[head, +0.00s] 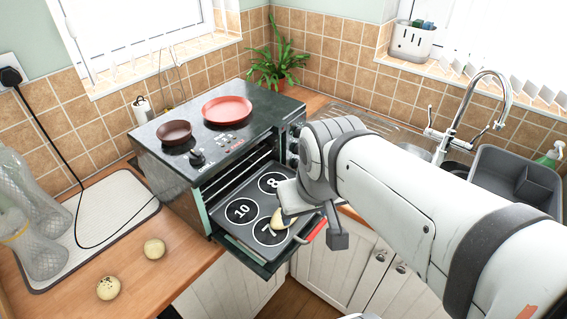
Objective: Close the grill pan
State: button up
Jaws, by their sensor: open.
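The grill pan (236,238) is a dark tray pulled well out of the front of the small dark countertop cooker (165,150). It has white-ringed circles marked 10, 8 and what looks like 7. A red handle (314,230) shows at its right front edge. A pale roundish piece (282,218) lies on or just above the tray near that edge. My gripper (316,222) is open over the tray's right front side, close to the red handle. Whether it touches the handle or tray cannot be told.
Two pale round buns (108,287) lie on the wooden counter. Glass bottles (38,222) stand on the left mat. The sink tap (480,100) rises behind my arm. Floor shows below the tray.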

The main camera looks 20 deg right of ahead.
aim_at(246, 213)
jog(key=u, duration=1.25)
jog(key=k, duration=1.55)
jog(key=z, duration=1.1)
jog(key=i, duration=0.5)
jog(key=z, duration=0.05)
